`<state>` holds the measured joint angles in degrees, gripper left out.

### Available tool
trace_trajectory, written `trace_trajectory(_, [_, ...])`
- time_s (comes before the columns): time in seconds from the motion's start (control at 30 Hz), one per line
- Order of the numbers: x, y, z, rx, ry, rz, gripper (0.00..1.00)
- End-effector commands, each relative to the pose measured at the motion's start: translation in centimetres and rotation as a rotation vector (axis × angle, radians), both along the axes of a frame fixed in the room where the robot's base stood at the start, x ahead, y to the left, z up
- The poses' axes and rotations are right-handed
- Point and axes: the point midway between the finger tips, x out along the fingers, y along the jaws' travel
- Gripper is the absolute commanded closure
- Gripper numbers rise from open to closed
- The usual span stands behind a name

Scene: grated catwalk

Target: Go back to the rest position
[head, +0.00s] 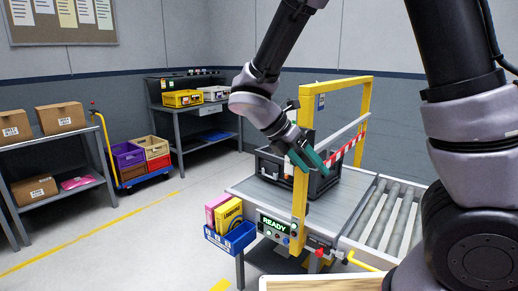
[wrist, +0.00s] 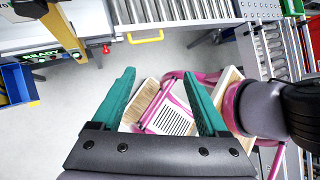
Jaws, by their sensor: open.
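My gripper (head: 308,162) has teal fingers and shows in the head view in front of the conveyor table, beside the yellow post. The fingers also show in the wrist view (wrist: 158,73), spread apart with nothing between them. Below them in the wrist view are the grey floor and a pink tubular frame (wrist: 178,103) with wooden parts and a printed sheet. A dark grey crate (head: 325,183) stands on the conveyor table (head: 262,193), partly hidden by the gripper and the post.
A yellow frame (head: 300,205) with a READY display (head: 273,224) stands at the table. A blue bin (head: 231,238) holds pink and yellow boxes. Rollers (head: 395,215) continue right. A cart of crates (head: 130,160) and shelves stand at left. The floor at left is clear.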

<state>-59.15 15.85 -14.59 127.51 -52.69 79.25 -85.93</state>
Motion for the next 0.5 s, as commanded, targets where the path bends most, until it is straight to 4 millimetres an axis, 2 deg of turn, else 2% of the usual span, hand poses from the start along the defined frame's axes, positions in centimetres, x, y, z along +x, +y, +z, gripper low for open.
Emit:
trace_trajectory(0.03, [-0.1,-1.4,1.2,0.094,-0.059,-0.141,0.23])
trace_trajectory(0.2, [-1.2,-4.7,4.5,0.377,-0.267,-0.644,0.23])
trace_trajectory(0.5, [-3.4,-9.0,11.5,0.812,-0.62,-1.563,0.23])
